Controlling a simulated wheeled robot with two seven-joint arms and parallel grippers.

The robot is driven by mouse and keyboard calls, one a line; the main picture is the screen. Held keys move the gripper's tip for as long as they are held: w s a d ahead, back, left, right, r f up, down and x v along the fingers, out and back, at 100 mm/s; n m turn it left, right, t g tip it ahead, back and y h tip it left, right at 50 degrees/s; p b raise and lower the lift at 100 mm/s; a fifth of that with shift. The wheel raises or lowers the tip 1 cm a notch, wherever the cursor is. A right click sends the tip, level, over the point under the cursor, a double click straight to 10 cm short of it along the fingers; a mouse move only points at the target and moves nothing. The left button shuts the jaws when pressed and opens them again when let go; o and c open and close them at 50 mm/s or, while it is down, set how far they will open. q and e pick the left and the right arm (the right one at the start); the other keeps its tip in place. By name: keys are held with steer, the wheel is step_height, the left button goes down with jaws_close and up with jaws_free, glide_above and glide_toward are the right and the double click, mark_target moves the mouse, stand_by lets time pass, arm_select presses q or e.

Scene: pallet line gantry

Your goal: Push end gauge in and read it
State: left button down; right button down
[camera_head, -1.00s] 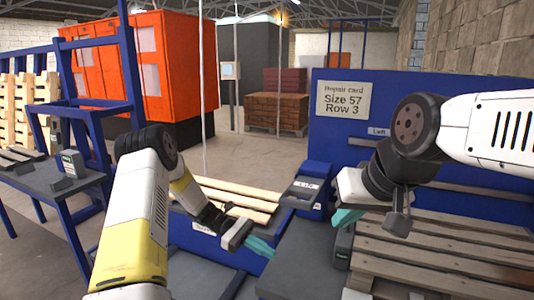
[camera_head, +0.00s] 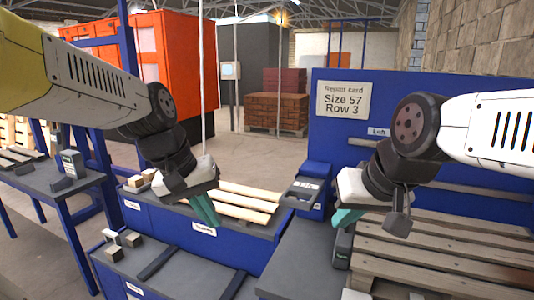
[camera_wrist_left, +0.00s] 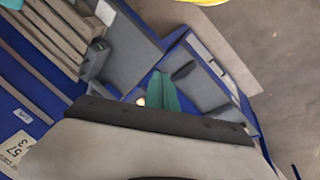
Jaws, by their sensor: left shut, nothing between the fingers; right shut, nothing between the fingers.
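A blue unit with a dark slanted top (camera_head: 303,190) and a small pale readout stands in the middle of the head view; it may be the end gauge, but I cannot tell for sure. The readout is too small to read. My left gripper (camera_head: 206,210) is shut and empty, pointing down over the blue bin with boards, left of and apart from that unit. Its teal fingers show together in the left wrist view (camera_wrist_left: 164,92). My right gripper (camera_head: 346,218) is shut and empty, just right of the unit, above the grey worktop. A card (camera_head: 343,101) reads "Repair card, Size 57, Row 3".
Pale boards (camera_head: 246,206) lie in the blue bin (camera_head: 190,226). A wooden pallet (camera_head: 440,255) lies at the right before a blue panel (camera_head: 450,105). A small dark device (camera_head: 342,246) sits at the grey worktop's (camera_head: 300,255) edge. A side bench (camera_head: 50,184) stands left.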

arm_select(q)
steer(key=s+a+t, duration=0.1)
steer(key=s+r+m+t, duration=0.1)
steer(key=s+a+r+t+y, duration=0.1)
steer(key=s, duration=0.1)
steer(key=shift+s+a+r+m, duration=0.1)
steer(key=shift+a+r+m, duration=0.1)
steer(key=shift+a+m, duration=0.15)
